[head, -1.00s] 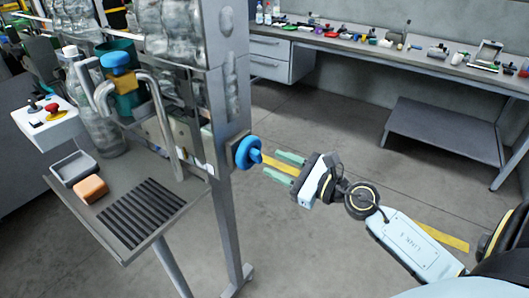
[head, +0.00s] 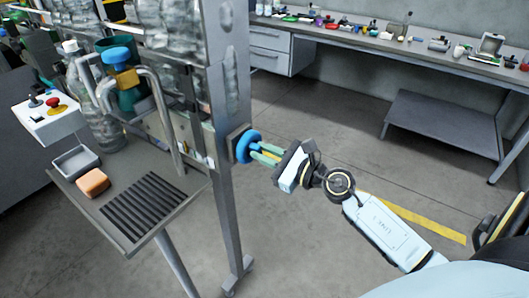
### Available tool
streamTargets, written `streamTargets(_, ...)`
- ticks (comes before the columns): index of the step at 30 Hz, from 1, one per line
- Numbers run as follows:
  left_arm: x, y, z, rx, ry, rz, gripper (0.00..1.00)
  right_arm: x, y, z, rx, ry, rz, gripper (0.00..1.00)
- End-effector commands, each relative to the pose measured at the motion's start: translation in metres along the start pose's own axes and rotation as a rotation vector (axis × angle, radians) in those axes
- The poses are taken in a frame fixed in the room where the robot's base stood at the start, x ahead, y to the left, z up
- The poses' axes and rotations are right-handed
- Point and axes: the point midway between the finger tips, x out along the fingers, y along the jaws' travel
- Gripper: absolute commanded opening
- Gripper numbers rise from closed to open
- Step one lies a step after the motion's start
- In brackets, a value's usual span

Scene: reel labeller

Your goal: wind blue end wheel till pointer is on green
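The blue end wheel (head: 246,146) sits on the right side of the machine's grey upright post. My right gripper (head: 262,154) reaches it from the right. Its green fingers are close together at the wheel's protruding blue middle part and appear shut on it; the exact contact is small and partly hidden. My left gripper is out of view. I cannot make out the pointer or a green mark.
The machine's grey post (head: 226,200) stands right beside the gripper. A slotted shelf (head: 193,202) holds an orange block (head: 92,182) and a grey tray (head: 75,163). A white box with a red button (head: 50,118) is at left. Open floor lies to the right, below a cluttered bench (head: 400,52).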

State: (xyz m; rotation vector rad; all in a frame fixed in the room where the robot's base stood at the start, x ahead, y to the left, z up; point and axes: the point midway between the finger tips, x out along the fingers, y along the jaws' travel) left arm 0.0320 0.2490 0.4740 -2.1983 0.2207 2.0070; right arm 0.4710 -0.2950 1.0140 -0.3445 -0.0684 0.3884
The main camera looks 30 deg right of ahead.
Motion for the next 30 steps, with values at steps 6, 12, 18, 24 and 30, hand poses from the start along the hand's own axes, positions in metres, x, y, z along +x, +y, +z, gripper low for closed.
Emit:
streamTargets(6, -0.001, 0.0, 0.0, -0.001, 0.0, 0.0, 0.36, 0.0, 0.0, 0.0, 0.007, 0.0, 0.0, 0.0)
streamTargets(12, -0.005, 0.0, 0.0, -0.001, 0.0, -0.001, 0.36, 0.0, -0.001, 0.001, 0.059, 0.001, 0.0, 0.0)
streamTargets(18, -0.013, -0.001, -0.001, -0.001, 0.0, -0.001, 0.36, 0.0, -0.002, 0.001, 0.186, 0.002, 0.0, 0.0)
streamTargets(24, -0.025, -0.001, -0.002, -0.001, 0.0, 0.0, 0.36, 0.0, -0.002, 0.002, 0.367, 0.002, -0.001, 0.0)
streamTargets(30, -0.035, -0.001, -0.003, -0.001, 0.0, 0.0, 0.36, 0.0, -0.003, 0.001, 0.559, 0.001, -0.001, 0.0)
